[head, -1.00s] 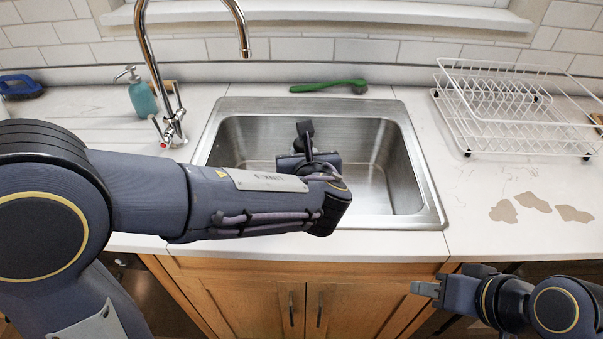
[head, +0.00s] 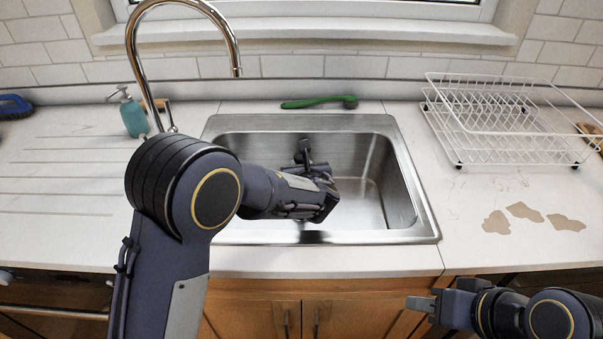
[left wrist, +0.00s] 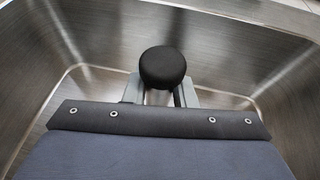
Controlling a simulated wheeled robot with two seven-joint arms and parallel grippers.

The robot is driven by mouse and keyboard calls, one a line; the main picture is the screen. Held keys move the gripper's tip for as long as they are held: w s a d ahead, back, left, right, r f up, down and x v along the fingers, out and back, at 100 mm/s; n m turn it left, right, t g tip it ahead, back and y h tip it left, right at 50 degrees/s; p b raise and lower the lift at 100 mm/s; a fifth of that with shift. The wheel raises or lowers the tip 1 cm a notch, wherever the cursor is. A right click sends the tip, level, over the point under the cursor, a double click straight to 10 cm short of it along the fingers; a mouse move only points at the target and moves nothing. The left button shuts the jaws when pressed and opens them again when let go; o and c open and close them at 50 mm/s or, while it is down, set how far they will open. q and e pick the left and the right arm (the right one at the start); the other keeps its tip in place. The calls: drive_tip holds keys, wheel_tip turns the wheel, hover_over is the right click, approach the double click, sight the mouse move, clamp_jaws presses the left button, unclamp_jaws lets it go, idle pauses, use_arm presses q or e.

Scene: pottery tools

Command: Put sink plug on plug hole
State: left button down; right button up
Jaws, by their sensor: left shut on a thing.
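The sink plug (left wrist: 163,66) is a black, round-topped piece between the two grey fingers of my left gripper (left wrist: 160,92) in the left wrist view. My left gripper is shut on it. In the head view my left gripper (head: 304,160) reaches down into the steel sink (head: 405,170), with the dark plug (head: 304,145) at its far end. The plug hole is not visible in either view; my left arm covers part of the basin. My right gripper (head: 421,303) is in front of the counter at the lower right, away from the sink. Its jaw opening is unclear.
A chrome tap (head: 131,50) and a teal soap bottle (head: 133,116) stand left of the sink. A green brush (head: 315,103) lies behind it. A white dish rack (head: 500,125) stands on the right. The sink walls surround my left gripper.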

use_arm(q)
drive_tip(key=shift+f, duration=1.25)
drive_tip(key=shift+f+b, duration=0.2)
drive_tip(key=shift+b, duration=0.1)
drive_tip(key=c, duration=1.2)
unclamp_jaws()
drive_tip(key=shift+s, duration=0.1)
drive_tip(key=shift+r, duration=0.1)
drive_tip(key=shift+r+p, duration=0.2)
drive_tip(key=shift+p, duration=0.15)
drive_tip(key=v, duration=1.2)
drive_tip(key=shift+f+b, duration=0.1)
drive_tip(key=shift+b, duration=0.3)
